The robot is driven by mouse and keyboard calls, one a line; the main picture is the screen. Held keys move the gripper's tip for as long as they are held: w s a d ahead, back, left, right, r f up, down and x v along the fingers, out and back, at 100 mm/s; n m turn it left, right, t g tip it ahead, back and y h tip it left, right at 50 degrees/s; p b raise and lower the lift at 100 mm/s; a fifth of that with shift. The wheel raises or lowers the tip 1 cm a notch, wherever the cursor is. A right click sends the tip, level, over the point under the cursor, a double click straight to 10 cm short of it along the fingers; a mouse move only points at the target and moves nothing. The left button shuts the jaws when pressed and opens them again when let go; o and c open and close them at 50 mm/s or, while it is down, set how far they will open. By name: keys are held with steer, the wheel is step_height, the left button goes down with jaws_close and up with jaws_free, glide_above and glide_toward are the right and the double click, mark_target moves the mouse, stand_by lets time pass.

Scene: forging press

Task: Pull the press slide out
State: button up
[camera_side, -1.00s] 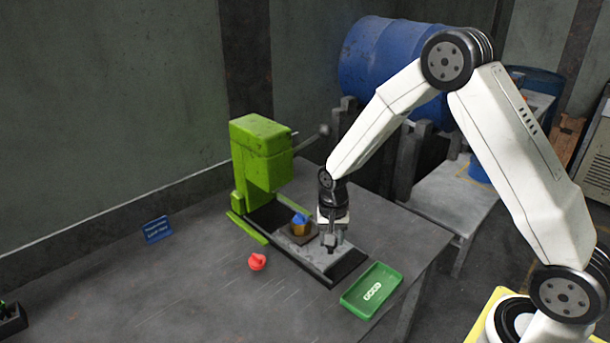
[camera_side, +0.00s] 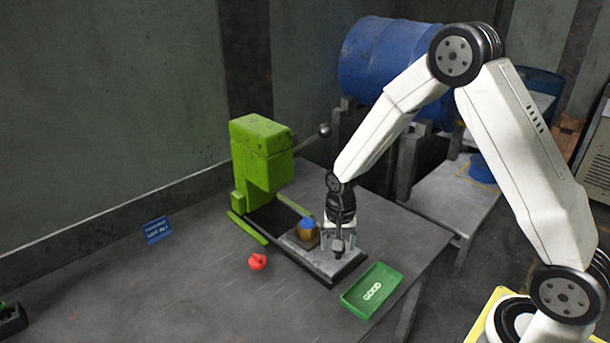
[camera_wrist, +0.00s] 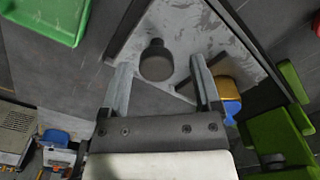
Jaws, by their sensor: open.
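The green press (camera_side: 262,155) stands on the table, with its dark rail running out toward the lower right. The grey press slide (camera_side: 322,262) is out from under the press head, near the outer end of the rail. A brown-gold and blue piece (camera_side: 307,232) sits on the slide. A dark round knob (camera_side: 338,247) stands at the slide's outer part; it also shows in the wrist view (camera_wrist: 157,60). My gripper (camera_wrist: 160,68) is open, its fingers on either side of the knob with gaps between; the side view cannot show whether they touch it.
A green tray (camera_side: 372,290) marked GOOD lies just right of the rail's end. A red knobbed object (camera_side: 257,261) lies left of the rail. A blue sign (camera_side: 157,229) stands farther left.

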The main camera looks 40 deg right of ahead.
steer(key=shift+r, duration=0.1)
steer(key=shift+r, duration=3.85)
steer(key=shift+s, duration=0.1)
steer(key=shift+s+a+r+n, duration=0.2)
steer(key=shift+s+n, duration=0.3)
steer(key=shift+s, duration=0.05)
steer(key=s+a+r+n+t, duration=0.1)
steer(key=s+a+n+t, duration=0.1)
steer(key=s+n, duration=0.6)
steer(key=s, duration=0.3)
steer(key=shift+s+a+r+t, duration=0.25)
steer(key=shift+s+a+t, duration=0.05)
